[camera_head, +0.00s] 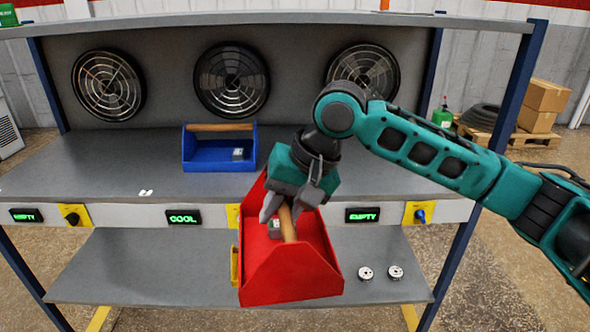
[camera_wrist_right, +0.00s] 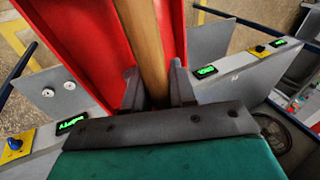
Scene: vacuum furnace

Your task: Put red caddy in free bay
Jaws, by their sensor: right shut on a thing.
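The red caddy (camera_head: 293,275) hangs in the air in front of the bench, tilted, in the middle of the head view. My right gripper (camera_head: 283,212) is shut on its wooden handle (camera_head: 287,222). In the right wrist view the handle (camera_wrist_right: 143,45) runs between the two fingers (camera_wrist_right: 158,88), with red caddy walls on both sides. A blue caddy (camera_head: 219,153) stands on the upper shelf in the middle bay, above a display reading COOL (camera_head: 183,217). The left display (camera_head: 26,215) and right display (camera_head: 362,215) read EMPTY. My left gripper is not in view.
The upper shelf (camera_head: 95,165) is clear left of the blue caddy, apart from small white pieces (camera_head: 146,193). Three round fans line the back panel. Two small round parts (camera_head: 380,273) lie on the lower shelf (camera_head: 150,265). Blue posts (camera_head: 515,85) flank the bench.

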